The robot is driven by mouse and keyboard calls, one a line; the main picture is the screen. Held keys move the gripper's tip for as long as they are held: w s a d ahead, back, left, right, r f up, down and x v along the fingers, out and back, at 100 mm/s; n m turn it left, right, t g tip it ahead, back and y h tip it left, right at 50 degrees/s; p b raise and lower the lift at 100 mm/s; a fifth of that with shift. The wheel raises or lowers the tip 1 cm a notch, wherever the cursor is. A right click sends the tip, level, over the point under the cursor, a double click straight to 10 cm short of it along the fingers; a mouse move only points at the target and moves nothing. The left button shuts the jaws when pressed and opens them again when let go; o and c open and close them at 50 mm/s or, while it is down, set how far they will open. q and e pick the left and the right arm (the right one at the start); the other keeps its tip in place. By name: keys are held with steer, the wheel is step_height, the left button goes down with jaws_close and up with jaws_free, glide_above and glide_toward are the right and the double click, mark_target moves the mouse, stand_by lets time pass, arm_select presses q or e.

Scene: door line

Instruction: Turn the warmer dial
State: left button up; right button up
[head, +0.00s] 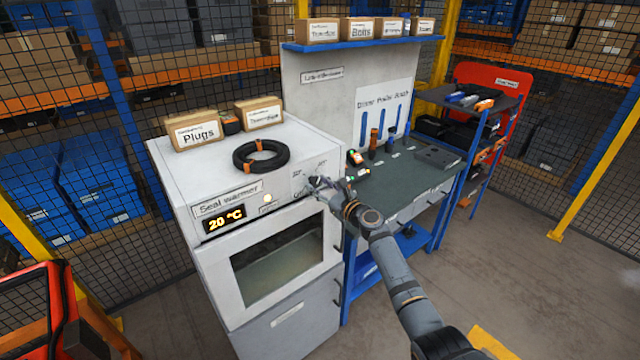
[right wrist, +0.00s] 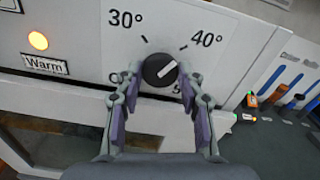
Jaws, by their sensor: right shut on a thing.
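The seal warmer (head: 237,206) is a white cabinet with a glass-windowed door. Its display (head: 224,219) reads 20 °C. The black round dial (right wrist: 160,70) sits on the front panel among marks for 30° and 40°; lower marks are partly hidden by the fingers. The dial's white line slants to the upper right, roughly toward the 40° side. My right gripper (head: 322,184) is at the panel's right end and hides the dial in the head view. In the right wrist view its fingers (right wrist: 161,84) close on both sides of the dial. My left gripper is not in view.
A black ring seal (head: 261,155) and boxes, including Plugs (head: 198,130), sit on the warmer. A workbench (head: 405,175) with tools stands close on the right. Open floor (head: 540,290) lies at the lower right.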

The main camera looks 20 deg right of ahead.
steer(key=shift+f+m, duration=0.1)
steer(key=shift+m, duration=1)
steer(key=o, duration=1.2)
steer(key=shift+c, duration=0.2)
steer(key=v, duration=1.2)
